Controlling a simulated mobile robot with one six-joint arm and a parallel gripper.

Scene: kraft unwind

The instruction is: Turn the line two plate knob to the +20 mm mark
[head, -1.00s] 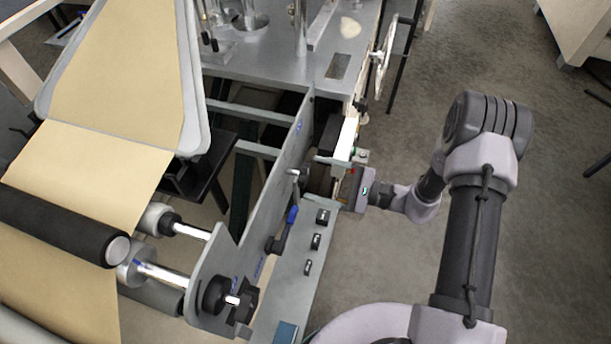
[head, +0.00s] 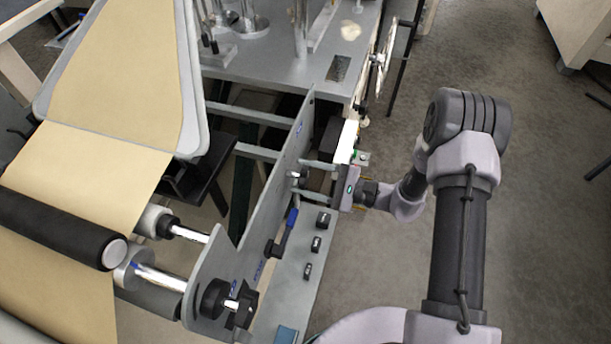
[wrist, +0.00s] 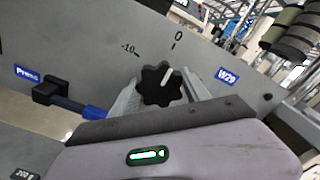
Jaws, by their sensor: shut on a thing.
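A black star-shaped knob (wrist: 157,88) with a white pointer line sits on the grey side plate, below a scale with printed marks "-10" and "0". Its pointer leans up and slightly right, close to the 0 mark. No +20 mark is readable. My gripper (wrist: 160,92) is shut on the knob, with one grey finger on each side of it. In the head view my gripper (head: 304,181) reaches the plate from the right, and the knob (head: 300,176) shows small and partly hidden between the fingers. The blue label by the knob seems to read "W29".
A blue-handled lever (head: 288,230) is on the plate near the knob, beside a "Press" label (wrist: 28,74). Open floor lies right.

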